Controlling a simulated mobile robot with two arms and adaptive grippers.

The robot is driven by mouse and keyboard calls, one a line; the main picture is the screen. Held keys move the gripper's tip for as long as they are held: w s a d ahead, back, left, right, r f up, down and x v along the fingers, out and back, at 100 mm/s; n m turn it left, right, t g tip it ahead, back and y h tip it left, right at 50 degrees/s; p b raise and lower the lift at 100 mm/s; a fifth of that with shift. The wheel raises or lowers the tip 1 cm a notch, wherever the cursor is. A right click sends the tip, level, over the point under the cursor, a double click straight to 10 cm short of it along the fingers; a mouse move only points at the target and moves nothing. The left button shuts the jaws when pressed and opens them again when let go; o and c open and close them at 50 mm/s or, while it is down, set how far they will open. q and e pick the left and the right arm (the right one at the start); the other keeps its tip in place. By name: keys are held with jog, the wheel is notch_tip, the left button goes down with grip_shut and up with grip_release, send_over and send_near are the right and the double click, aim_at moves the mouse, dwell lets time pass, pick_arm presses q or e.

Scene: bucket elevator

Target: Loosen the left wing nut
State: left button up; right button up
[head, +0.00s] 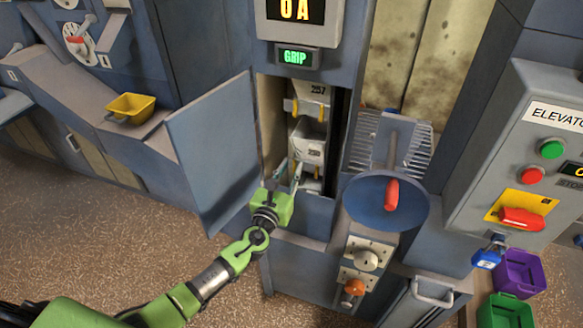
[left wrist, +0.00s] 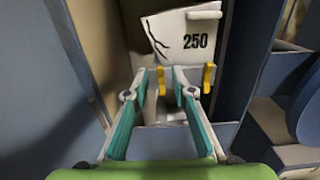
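In the left wrist view a white bucket (left wrist: 185,35) marked 250 has a dark crack on its left side. Below it are two yellow wing nuts, the left wing nut (left wrist: 162,80) and the right wing nut (left wrist: 208,77). My left gripper (left wrist: 161,72) is open, its fingertips apart on either side of the left wing nut; I cannot tell whether they touch it. In the head view my left gripper (head: 291,169) reaches into the open hatch at the lower bucket (head: 308,150), hiding part of it. My right gripper is not in view.
The hatch door (head: 213,150) stands open to the left of the shaft. An upper bucket (head: 312,93) marked 257 hangs above. A blue handwheel (head: 360,207) is close to the right. A yellow bin (head: 131,107) sits on the left ledge; the elevator panel (head: 520,150) is at right.

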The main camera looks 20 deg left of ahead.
pick_arm(q)
jog(key=shift+w+d, duration=0.15)
jog(key=shift+w, duration=0.25)
grip_shut()
